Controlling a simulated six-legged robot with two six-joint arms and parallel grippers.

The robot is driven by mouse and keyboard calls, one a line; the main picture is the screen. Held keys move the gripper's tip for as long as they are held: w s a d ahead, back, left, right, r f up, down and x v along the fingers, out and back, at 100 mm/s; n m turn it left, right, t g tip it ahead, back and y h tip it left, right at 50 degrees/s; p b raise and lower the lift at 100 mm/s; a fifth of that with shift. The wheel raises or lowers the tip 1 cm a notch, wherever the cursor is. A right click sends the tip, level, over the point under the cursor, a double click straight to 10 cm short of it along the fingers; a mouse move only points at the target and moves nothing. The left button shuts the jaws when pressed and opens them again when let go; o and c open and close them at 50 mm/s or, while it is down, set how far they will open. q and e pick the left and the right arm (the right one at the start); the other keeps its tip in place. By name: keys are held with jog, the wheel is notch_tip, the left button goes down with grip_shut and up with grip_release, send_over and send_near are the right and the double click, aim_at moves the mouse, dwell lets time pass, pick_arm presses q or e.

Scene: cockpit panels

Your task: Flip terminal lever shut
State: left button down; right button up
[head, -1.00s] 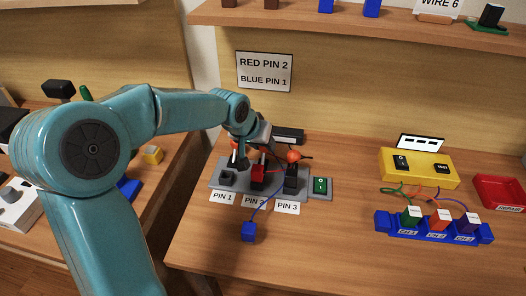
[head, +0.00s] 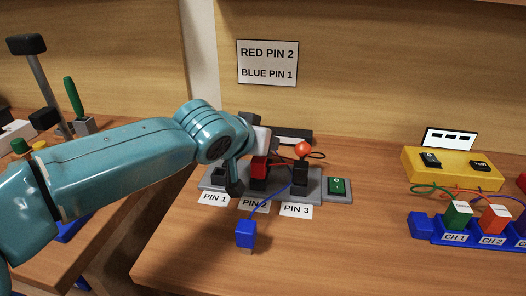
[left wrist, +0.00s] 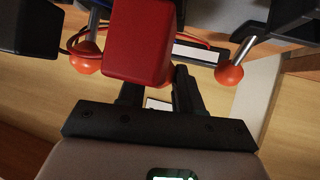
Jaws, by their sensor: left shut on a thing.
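The grey terminal block (head: 318,196) stands on the desk with PIN 1, PIN 2 and PIN 3 labels. A red plug (head: 259,168) sits upright at PIN 2; it fills the top middle of the left wrist view (left wrist: 145,40). My left gripper (left wrist: 158,88) is shut beside the red plug, its fingertips partly hidden behind it. What it grips is hidden, apparently the PIN 2 lever. An orange-balled lever (head: 302,149) shows at PIN 3. The left wrist view shows two orange balls, left (left wrist: 86,58) and right (left wrist: 230,74). My right gripper is not in view.
A blue plug (head: 246,234) lies in front of the block, its wire running to the block. A green switch (head: 337,186) is at the block's right. Further right are a yellow box (head: 455,171) and a blue channel strip.

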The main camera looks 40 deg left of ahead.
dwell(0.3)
pick_arm(q)
jog(key=c, duration=0.8)
grip_release()
jog(key=shift+o, duration=0.2)
jog(key=p+v, duration=0.4)
jog(key=v, duration=1.2)
jog(key=shift+s, duration=0.15)
